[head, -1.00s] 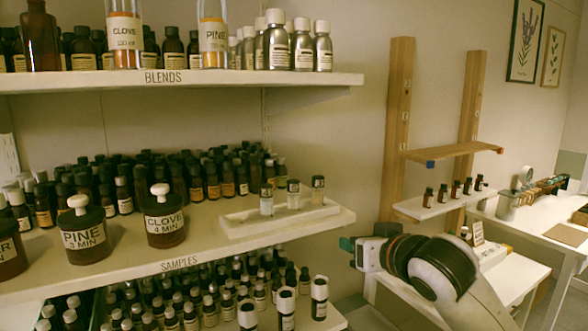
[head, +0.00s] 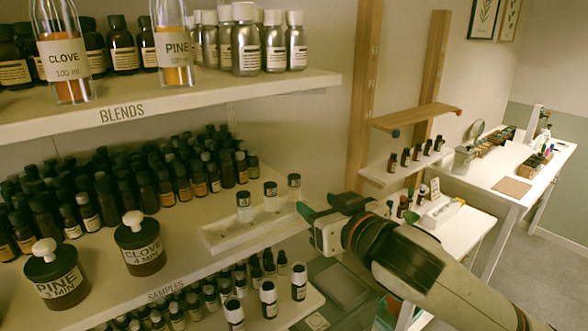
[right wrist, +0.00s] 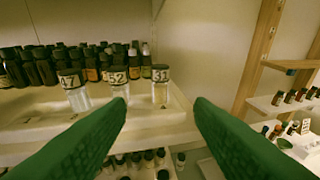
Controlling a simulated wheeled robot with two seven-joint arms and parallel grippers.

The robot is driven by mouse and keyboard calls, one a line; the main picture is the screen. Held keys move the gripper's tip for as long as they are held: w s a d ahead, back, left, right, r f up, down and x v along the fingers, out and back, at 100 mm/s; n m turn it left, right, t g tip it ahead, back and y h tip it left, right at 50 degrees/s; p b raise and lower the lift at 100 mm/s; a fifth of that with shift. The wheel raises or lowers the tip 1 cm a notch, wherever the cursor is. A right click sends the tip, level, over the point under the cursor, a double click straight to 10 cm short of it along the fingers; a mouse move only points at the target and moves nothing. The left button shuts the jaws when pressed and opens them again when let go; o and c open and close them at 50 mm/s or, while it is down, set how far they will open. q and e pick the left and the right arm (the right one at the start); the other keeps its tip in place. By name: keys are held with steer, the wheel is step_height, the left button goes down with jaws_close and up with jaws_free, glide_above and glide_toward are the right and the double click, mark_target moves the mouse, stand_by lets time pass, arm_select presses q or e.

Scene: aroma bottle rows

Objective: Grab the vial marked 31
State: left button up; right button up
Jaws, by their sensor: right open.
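The vial marked 31 (right wrist: 161,86) is a small clear vial with a dark cap, standing upright in a white tray (right wrist: 30,131). It is the rightmost of three vials. In the head view the same vial (head: 294,188) stands at the tray's right end. The vials marked 52 (right wrist: 118,82) and 47 (right wrist: 75,90) stand to its left. My right gripper (right wrist: 160,108) is open and empty, with vial 31 beyond the gap between its green fingers, apart from them. In the head view the right gripper (head: 306,212) is just right of the tray. My left gripper is out of view.
Rows of dark bottles (head: 120,190) fill the shelf behind the tray. Two labelled jars (head: 140,245) stand at left. The blends shelf (head: 180,100) is above, and more bottles (head: 268,298) stand below. A wooden rack (head: 415,116) and table (head: 505,180) are at right.

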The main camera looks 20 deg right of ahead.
mark_target(297, 189)
steer(key=p+x, duration=0.1)
steer(key=x, duration=0.3)
steer(key=shift+w, duration=0.15)
steer(key=p+x, duration=0.3)
steer(key=x, duration=0.1)
steer(key=shift+w+r, duration=0.1)
steer(key=shift+r, duration=0.25)
steer(key=shift+w+a+f, duration=0.1)
steer(key=shift+w+f, duration=0.15)
steer(key=shift+w, duration=0.2)
steer(key=shift+s, duration=0.1)
jaws_close()
